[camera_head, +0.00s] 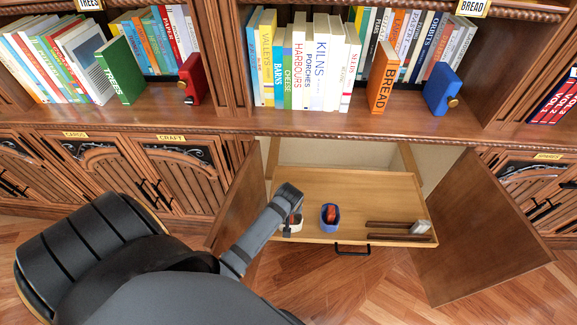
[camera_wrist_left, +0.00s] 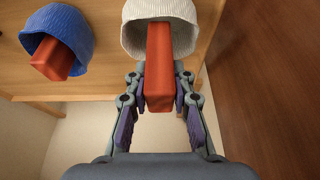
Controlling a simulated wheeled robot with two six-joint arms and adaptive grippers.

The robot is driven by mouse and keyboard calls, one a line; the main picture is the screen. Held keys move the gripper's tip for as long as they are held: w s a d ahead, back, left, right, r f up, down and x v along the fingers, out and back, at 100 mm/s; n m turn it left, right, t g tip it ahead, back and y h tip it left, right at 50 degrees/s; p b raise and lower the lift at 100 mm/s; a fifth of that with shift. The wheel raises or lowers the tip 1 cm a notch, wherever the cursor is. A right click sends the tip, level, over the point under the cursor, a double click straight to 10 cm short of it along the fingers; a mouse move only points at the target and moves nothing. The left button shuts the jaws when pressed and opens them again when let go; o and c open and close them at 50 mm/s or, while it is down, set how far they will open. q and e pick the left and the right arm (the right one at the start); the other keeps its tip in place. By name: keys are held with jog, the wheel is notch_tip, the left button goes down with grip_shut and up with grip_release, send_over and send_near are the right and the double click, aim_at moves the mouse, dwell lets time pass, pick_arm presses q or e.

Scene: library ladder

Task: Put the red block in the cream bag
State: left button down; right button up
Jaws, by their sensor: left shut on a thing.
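The cream bag (camera_wrist_left: 178,12) is a small knitted bag at the top of the left wrist view, its mouth toward my gripper. It is partly hidden by my arm in the head view, where it sits on the pull-out shelf (camera_head: 345,185). My left gripper (camera_wrist_left: 160,88) is shut on a red block (camera_wrist_left: 158,85). The block's far end is at the cream bag's mouth and overlaps it; how deep it reaches is unclear. A blue bag (camera_head: 325,222), also seen in the wrist view (camera_wrist_left: 78,22), has another red block (camera_wrist_left: 52,58) sticking out. My right gripper is not in view.
The shelf sits between two open cabinet doors (camera_head: 485,230). Dark wooden rails with a pale piece (camera_head: 419,227) lie at its right. A black handle (camera_head: 352,249) is on its front. Bookshelves with red, orange and blue items (camera_head: 383,77) stand above.

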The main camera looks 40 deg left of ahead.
pick_arm(q)
jog(key=shift+f, duration=1)
notch_tip(320, 180, down, 3)
jog(key=shift+r+b, duration=0.15)
jog(key=shift+b, duration=0.35)
jog(key=shift+f, duration=0.35)
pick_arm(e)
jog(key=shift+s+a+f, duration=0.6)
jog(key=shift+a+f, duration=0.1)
pick_arm(q)
jog(key=shift+f, duration=0.1)
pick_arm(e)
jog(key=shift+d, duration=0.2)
pick_arm(q)
jog(key=c, duration=1.4)
grip_release()
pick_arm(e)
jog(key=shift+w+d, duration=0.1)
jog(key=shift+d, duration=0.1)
